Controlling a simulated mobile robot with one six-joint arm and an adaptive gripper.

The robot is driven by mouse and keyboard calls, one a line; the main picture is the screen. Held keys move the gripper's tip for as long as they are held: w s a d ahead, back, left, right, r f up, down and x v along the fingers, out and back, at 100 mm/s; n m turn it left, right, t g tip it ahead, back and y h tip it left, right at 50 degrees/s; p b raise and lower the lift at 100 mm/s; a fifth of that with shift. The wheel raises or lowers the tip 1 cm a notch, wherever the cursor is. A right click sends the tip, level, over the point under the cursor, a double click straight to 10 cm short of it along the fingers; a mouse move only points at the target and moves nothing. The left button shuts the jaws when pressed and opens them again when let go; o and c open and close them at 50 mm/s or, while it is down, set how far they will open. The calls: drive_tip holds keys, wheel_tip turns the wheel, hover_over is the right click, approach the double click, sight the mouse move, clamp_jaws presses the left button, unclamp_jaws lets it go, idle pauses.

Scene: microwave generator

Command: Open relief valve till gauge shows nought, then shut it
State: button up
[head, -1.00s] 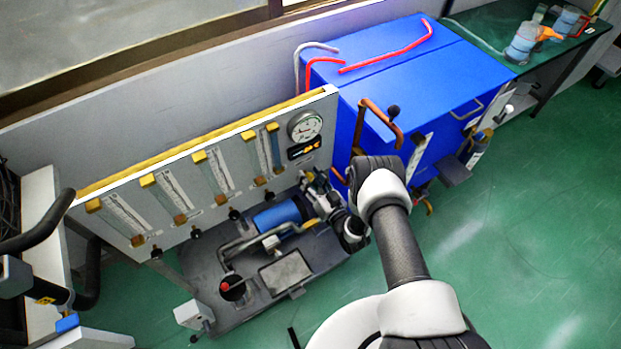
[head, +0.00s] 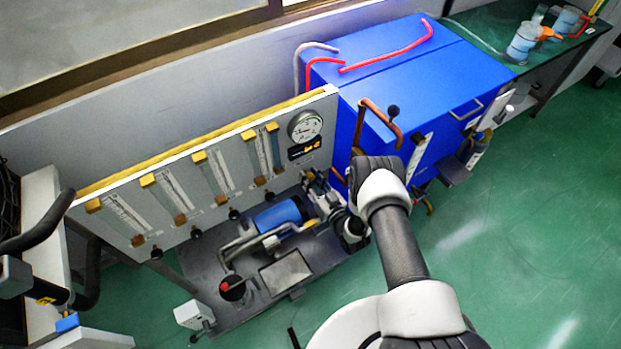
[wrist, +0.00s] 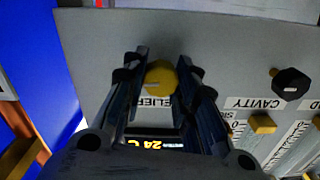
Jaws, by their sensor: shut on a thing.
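The relief valve is a yellow knob (wrist: 161,78) on the grey panel, with a partly covered label reading "RELIE…" beside it in the wrist view. My gripper (wrist: 162,68) has its two dark fingers on either side of the knob and is shut on it. In the head view my gripper (head: 309,178) is at the panel's lower right, and the knob cannot be made out there. The round white gauge (head: 305,125) is at the panel's upper right; its needle is too small to read surely. The gauge is not in the wrist view.
An orange-lit display (wrist: 155,143) and a black knob (wrist: 291,83) are near my fingers. Flow tubes with yellow ends line the panel (head: 110,192). Green floor (head: 540,220) is free at right.

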drive_tip(key=n, duration=0.7)
drive_tip(key=shift+a, duration=0.1)
drive_tip(key=n, duration=0.3)
drive_tip(key=shift+n, duration=0.4)
drive_tip(key=shift+n+p, duration=0.3)
drive_tip(key=shift+n, duration=1.5)
drive_tip(key=o, duration=1)
drive_tip(key=shift+o, duration=0.2)
